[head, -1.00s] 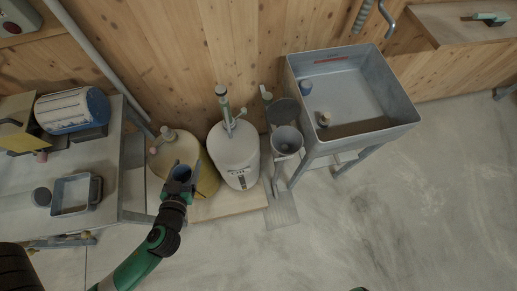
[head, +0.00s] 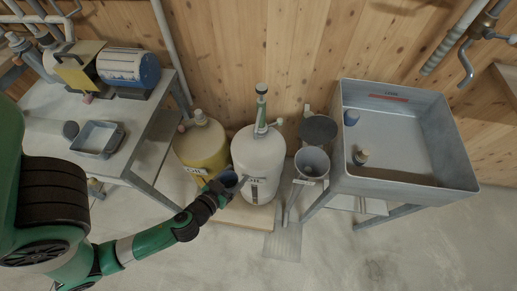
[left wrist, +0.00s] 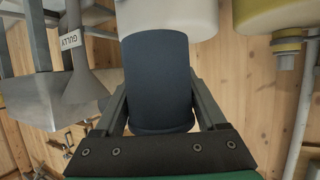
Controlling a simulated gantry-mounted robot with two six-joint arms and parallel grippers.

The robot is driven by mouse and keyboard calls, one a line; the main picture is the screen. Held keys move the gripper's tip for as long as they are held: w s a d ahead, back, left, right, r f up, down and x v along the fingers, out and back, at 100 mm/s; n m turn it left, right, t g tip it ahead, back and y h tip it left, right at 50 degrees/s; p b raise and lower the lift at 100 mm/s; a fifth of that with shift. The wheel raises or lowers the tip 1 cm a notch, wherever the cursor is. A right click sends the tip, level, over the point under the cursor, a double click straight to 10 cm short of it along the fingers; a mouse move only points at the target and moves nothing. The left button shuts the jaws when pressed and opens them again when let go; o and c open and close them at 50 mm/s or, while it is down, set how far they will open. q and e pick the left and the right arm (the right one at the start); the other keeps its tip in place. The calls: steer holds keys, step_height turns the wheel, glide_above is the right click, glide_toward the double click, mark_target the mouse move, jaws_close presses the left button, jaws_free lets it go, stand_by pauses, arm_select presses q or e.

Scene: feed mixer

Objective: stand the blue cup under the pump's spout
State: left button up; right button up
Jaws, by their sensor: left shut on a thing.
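My left gripper (head: 226,187) is shut on a dark blue cup (head: 228,178) in front of the white drum (head: 258,160). The left wrist view shows the cup (left wrist: 157,80) between both fingers, with the white drum (left wrist: 168,18) just beyond it. The pump (head: 261,108) stands on top of the white drum, with a short green-grey side piece pointing right near its base. The cup is low, beside the drum's left front, not under that piece. Whether it touches the drum or the board I cannot tell. My right gripper is out of view.
A yellow drum (head: 203,145) stands left of the white one, both on a wooden board (head: 238,218). A grey bucket-like funnel (head: 312,163) stands to the right. A workbench (head: 150,135) is at left.

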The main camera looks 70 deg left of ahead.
arm_select(q)
steer(key=w+a+p, duration=0.1)
steer(key=w, duration=0.1)
steer(key=w+a+p, duration=0.1)
steer(key=w+a, duration=0.1)
steer(key=w+a+p, duration=0.1)
steer(key=w, duration=0.1)
steer(key=shift+w+a+r, duration=0.4)
steer(key=w+a, duration=0.1)
steer(key=w, duration=0.1)
steer(key=w+a, duration=0.3)
steer(key=w, duration=0.1)
steer(key=shift+w+a+f+p, duration=0.1)
steer(key=shift+a+f+p, duration=0.2)
steer(key=shift+p, duration=0.05)
steer(key=shift+d+f+b, duration=0.1)
steer(key=shift+f+b, duration=1.5)
steer(key=shift+f, duration=0.4)
steer(key=o, duration=1.3)
steer(key=shift+r, duration=0.1)
steer(key=shift+c, duration=0.2)
steer(key=shift+r, duration=0.1)
steer(key=shift+s+r+p, duration=0.15)
steer(key=shift+s+p, duration=0.05)
steer(key=shift+p, duration=0.15)
steer(key=v, duration=1.1)
steer(key=shift+s+d+p, duration=0.3)
steer(key=shift+p, duration=0.05)
